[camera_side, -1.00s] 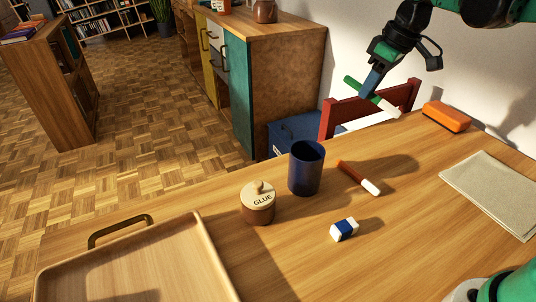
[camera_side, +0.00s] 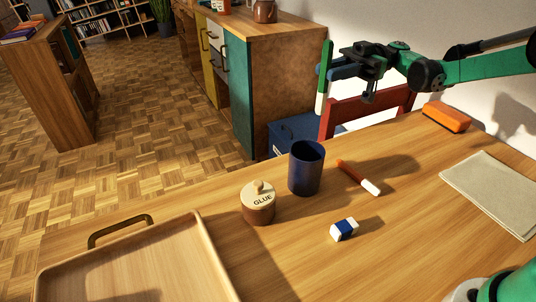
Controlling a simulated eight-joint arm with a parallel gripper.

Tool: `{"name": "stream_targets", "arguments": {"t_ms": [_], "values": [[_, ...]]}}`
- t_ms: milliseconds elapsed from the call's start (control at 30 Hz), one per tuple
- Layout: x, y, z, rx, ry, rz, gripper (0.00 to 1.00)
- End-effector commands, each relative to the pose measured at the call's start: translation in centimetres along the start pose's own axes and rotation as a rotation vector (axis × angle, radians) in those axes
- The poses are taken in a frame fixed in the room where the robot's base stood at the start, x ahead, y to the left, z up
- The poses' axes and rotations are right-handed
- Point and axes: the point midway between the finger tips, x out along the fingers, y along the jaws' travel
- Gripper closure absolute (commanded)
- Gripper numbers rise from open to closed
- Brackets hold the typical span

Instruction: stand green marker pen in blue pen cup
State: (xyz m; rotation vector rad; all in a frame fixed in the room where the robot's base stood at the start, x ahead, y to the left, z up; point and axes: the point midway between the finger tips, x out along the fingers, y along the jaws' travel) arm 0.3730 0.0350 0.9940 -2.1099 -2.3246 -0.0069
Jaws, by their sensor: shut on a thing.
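The green marker pen (camera_side: 325,62) has a green body and a white end. It is held upright in the air, white end down, above and a little right of the blue pen cup. My gripper (camera_side: 330,72) is shut on the marker around its middle, reaching in from the right. The blue pen cup (camera_side: 305,172) stands upright on the table with its mouth up. No pen shows in it, but its bottom is hidden.
A glue pot (camera_side: 258,207) stands left of the cup. A red marker (camera_side: 352,173) and an eraser (camera_side: 344,230) lie to its right. A wooden tray (camera_side: 215,255) is front left. An orange block (camera_side: 447,117) and grey cloth (camera_side: 495,190) are at right. A red chair back (camera_side: 375,108) rises behind the table.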

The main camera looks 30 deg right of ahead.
Motion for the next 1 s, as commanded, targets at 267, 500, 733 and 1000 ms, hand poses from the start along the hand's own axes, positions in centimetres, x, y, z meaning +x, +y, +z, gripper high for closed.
{"name": "stream_targets", "arguments": {"t_ms": [267,500,733,1000], "values": [[0.0,0.0,2.1,0.001,-0.001,0.002,1.00],[0.0,0.1,4.2,0.001,-0.002,0.003,1.00],[0.0,0.0,6.3,0.001,-0.002,0.003,1.00],[0.0,0.0,8.7,0.001,-0.003,0.003,1.00]]}}
